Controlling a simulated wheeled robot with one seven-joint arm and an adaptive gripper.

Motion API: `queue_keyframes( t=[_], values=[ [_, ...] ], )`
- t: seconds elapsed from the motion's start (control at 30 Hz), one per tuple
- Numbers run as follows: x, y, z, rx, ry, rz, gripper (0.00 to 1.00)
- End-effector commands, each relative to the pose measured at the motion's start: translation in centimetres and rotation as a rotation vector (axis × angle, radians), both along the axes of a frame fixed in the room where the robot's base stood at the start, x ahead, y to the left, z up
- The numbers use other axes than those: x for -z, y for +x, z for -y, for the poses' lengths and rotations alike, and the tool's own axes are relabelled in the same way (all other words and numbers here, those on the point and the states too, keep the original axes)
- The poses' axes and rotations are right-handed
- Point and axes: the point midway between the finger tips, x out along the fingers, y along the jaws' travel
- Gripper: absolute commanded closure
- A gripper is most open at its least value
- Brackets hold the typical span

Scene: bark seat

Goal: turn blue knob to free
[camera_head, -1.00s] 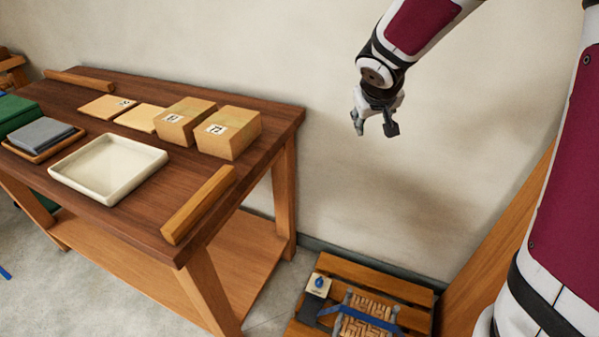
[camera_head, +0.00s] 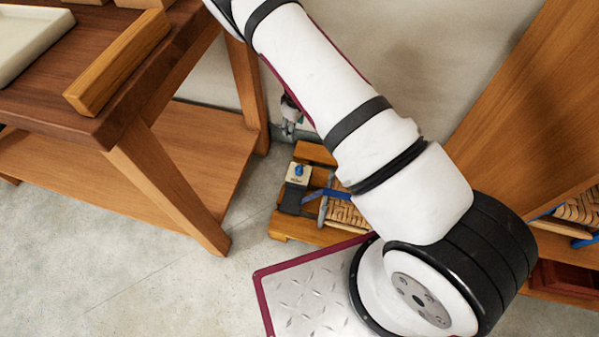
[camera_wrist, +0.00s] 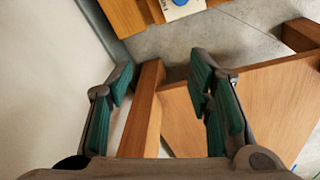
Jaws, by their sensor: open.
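The blue knob (camera_head: 299,170) sits on a small pale plate (camera_head: 299,179) at the left end of a low wooden slatted stand (camera_head: 312,229) on the floor. In the wrist view the blue knob (camera_wrist: 180,2) is cut off by the top edge, on its pale plate. My gripper (camera_wrist: 160,82) is open and empty, with green-padded fingers spread apart. In the head view my gripper (camera_head: 291,125) shows partly behind my arm, just above and behind the stand, apart from the knob. The lettering on the plate is too small to read.
A wooden workbench (camera_head: 170,187) with a lower shelf stands to the left, its leg close to the stand. A blue strap (camera_head: 325,194) and woven piece (camera_head: 346,213) lie on the stand, partly hidden by my arm. A wooden panel (camera_head: 520,100) rises at right.

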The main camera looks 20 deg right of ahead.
Motion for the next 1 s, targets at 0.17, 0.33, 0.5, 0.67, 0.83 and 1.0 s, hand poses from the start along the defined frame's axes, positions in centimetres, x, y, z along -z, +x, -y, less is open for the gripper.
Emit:
queue_keyframes(
  t=[0.17, 0.33, 0.5, 0.67, 0.83, 1.0],
  values=[
    [6.0, -3.1, 0.3, -0.043, -0.014, -0.121, 0.53],
    [7.8, -4.2, 0.5, -0.055, -0.018, -0.162, 0.53],
    [9.9, -4.3, 0.5, -0.055, -0.017, -0.164, 0.53],
    [13.0, -4.3, 0.5, -0.055, -0.017, -0.164, 0.53],
    [16.4, -4.3, 0.6, -0.055, -0.018, -0.163, 0.53],
    [19.1, -4.3, 0.5, -0.056, -0.017, -0.162, 0.53]
  ],
)
